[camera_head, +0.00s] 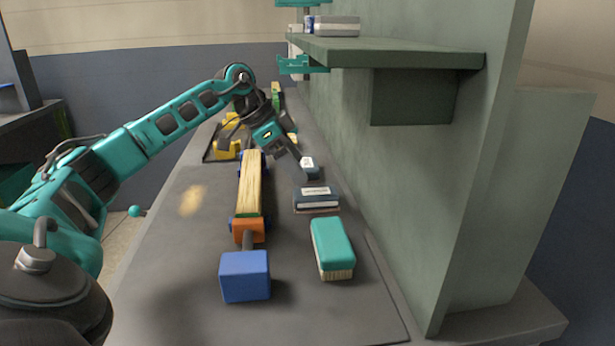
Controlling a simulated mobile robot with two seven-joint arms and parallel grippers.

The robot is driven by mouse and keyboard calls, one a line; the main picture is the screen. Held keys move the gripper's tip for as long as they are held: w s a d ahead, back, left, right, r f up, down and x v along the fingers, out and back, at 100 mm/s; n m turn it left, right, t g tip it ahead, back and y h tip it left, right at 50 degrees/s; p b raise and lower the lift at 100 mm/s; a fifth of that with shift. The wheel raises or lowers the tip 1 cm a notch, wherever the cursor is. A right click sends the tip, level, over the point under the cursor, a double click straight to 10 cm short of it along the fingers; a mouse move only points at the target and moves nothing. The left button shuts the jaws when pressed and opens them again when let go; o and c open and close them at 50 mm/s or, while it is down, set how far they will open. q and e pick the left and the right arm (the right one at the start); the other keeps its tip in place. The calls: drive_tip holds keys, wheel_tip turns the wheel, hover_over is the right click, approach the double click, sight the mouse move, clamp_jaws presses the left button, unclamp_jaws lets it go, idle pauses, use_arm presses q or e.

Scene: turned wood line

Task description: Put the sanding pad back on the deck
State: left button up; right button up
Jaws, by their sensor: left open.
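A dark block with a pale label and a lighter layer underneath, which looks like the sanding pad (317,200), lies on the grey bench top, which I take to be the deck (185,265). It sits right of the wooden piece and near the green wall panel. My left gripper (309,174) reaches in from the left and points down just behind and above the pad. It is open, with a small white patch showing near its fingertips. I cannot tell whether its fingers touch the pad. My right gripper is not in view.
A teal brush (331,245) lies in front of the pad. To the left is a long wooden piece (250,185) with an orange block (248,230) and a blue block (245,276). A green shelf (400,55) overhangs at right. The bench's front left is clear.

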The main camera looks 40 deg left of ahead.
use_arm(q)
drive_tip(key=shift+v, duration=1.7)
